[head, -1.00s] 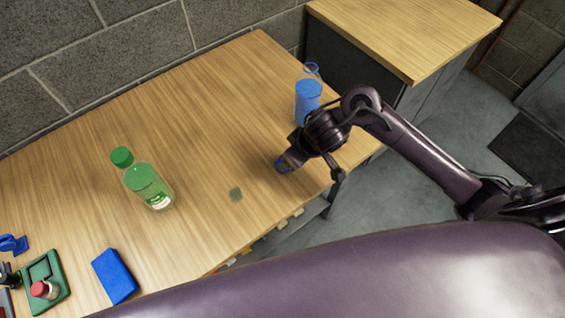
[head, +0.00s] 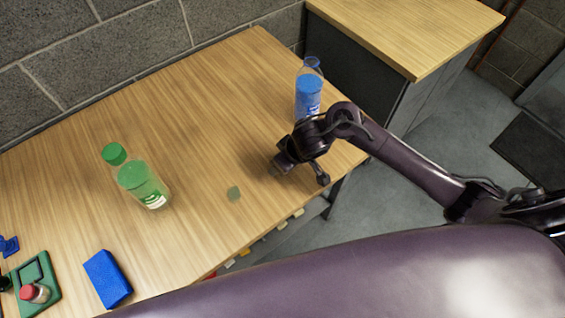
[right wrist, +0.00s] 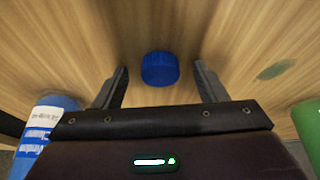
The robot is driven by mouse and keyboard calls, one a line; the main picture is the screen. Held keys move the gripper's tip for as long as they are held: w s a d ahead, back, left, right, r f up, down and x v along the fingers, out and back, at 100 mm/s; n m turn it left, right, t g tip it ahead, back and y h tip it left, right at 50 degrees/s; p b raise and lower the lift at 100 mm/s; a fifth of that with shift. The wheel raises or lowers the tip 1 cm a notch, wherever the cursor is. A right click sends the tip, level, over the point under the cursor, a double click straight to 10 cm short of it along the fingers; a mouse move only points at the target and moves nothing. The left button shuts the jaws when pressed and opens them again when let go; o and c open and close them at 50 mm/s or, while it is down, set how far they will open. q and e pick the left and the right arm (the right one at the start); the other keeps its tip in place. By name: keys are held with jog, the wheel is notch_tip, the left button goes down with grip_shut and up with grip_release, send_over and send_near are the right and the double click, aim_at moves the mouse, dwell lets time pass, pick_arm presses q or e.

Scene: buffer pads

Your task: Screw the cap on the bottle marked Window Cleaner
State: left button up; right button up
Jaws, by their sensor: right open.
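A clear bottle with blue liquid (head: 308,95) stands uncapped near the table's far right edge. Part of it shows at the left of the right wrist view (right wrist: 45,130), its label text too blurred to read surely. A blue cap (right wrist: 160,68) lies on the table between the spread fingers of my right gripper (right wrist: 162,85). The fingers are open and seem not to touch it. In the head view my right gripper (head: 283,165) is low over the table in front of the blue bottle and hides the cap. My left gripper is not in view.
A green-capped bottle (head: 142,184) stands left of centre, with a faint greenish patch (head: 233,193) to its right. A blue block (head: 107,278) and a green tray (head: 22,296) with a red-topped item (head: 36,293) are at the front left. The table's middle is clear.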

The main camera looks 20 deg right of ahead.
jog(key=c, duration=1.1)
jog(key=shift+o, duration=0.2)
jog(key=shift+r, duration=0.1)
notch_tip(320, 180, up, 20)
jog(key=p, duration=1.1)
